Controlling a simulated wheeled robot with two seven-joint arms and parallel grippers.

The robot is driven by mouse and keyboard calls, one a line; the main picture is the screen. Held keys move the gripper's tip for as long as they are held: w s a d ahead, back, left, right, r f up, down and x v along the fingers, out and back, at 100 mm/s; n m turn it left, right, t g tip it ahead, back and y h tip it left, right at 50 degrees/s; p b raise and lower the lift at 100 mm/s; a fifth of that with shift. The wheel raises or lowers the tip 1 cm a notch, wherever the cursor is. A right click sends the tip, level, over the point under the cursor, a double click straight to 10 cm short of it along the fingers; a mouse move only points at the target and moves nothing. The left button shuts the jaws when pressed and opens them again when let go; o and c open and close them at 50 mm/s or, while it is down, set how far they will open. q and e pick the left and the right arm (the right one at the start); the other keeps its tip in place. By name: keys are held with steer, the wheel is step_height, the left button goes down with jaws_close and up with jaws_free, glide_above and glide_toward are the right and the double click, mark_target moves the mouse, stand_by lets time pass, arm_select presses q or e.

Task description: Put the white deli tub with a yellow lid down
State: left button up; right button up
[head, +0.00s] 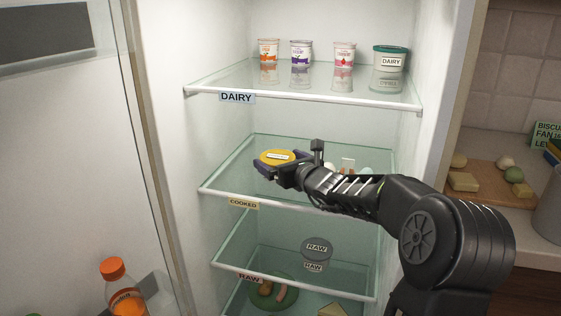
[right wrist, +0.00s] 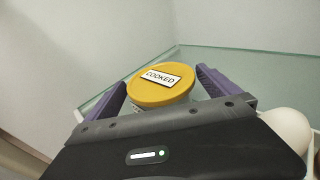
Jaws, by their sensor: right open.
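The white deli tub with a yellow lid (head: 276,157) stands upright at the left part of the glass shelf labelled COOKED (head: 310,199). In the right wrist view the yellow lid (right wrist: 160,84) bears a COOKED label, and most of the tub's body is hidden below the lid and behind my gripper. My right gripper (head: 273,171) is open, with one purple finger on each side of the tub; a gap shows by the right finger in the wrist view (right wrist: 163,88). My left gripper is not in view.
White eggs (right wrist: 289,128) lie on the same shelf, right of my gripper. The dairy shelf (head: 300,92) above holds several cups and a DAIRY tub (head: 390,60). The fridge door stands open at left.

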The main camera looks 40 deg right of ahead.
steer(key=shift+r, duration=0.1)
steer(key=shift+r, duration=0.15)
steer(key=p+v, duration=0.1)
steer(key=v, duration=1.1)
